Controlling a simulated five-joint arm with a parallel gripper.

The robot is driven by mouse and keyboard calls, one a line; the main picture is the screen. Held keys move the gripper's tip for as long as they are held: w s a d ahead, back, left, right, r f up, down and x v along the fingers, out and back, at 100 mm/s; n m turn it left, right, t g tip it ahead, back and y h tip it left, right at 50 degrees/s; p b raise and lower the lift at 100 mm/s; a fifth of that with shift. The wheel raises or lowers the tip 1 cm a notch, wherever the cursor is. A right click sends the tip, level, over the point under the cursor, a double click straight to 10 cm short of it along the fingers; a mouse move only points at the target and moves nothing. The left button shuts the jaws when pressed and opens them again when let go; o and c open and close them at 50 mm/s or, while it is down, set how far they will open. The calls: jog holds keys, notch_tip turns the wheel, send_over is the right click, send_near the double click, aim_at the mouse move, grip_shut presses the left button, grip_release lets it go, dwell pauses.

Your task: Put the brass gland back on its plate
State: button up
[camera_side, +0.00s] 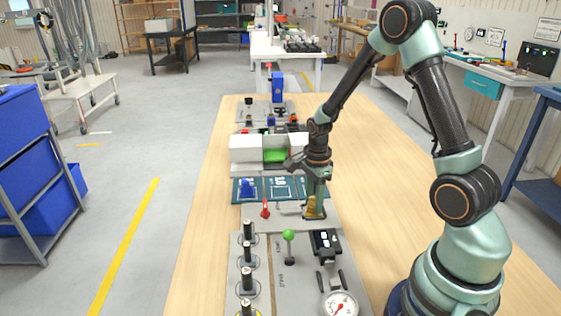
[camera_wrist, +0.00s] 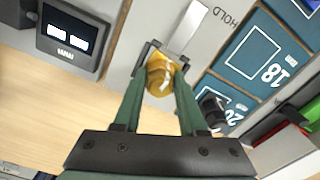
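The brass gland (camera_wrist: 160,76) is between the fingertips of my gripper (camera_wrist: 165,62) in the wrist view, and the tips appear to touch it on both sides. In the side view the gland (camera_side: 313,207) shows low between the fingers of my gripper (camera_side: 316,196), over the grey panel just in front of the teal plates. I cannot tell whether its underside touches the panel. The teal plates (camera_side: 282,187) lie in a row with white outlines; in the wrist view one teal plate (camera_wrist: 262,58) is marked 18 and looks empty.
A blue part (camera_side: 246,187) stands on the left teal plate. A red-handled lever (camera_side: 265,208) and a green-knobbed lever (camera_side: 289,236) stand near my gripper. A dark display box (camera_side: 326,243) and a gauge (camera_side: 340,304) are in front. White bins (camera_side: 246,149) stand behind the plates.

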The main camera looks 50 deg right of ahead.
grip_shut()
jog(key=shift+r, duration=3.8)
jog(key=shift+n, duration=0.7)
jog(key=w+f, duration=0.1)
jog(key=w, duration=0.3)
jog(key=w+d, duration=0.1)
jog(key=w, duration=0.3)
jog(key=w+f, duration=0.1)
jog(key=w, duration=0.3)
jog(key=shift+w+d+f, duration=0.3)
jog(key=shift+w+d, duration=0.1)
jog(key=shift+w+f, duration=0.1)
jog(key=shift+f, duration=2.2)
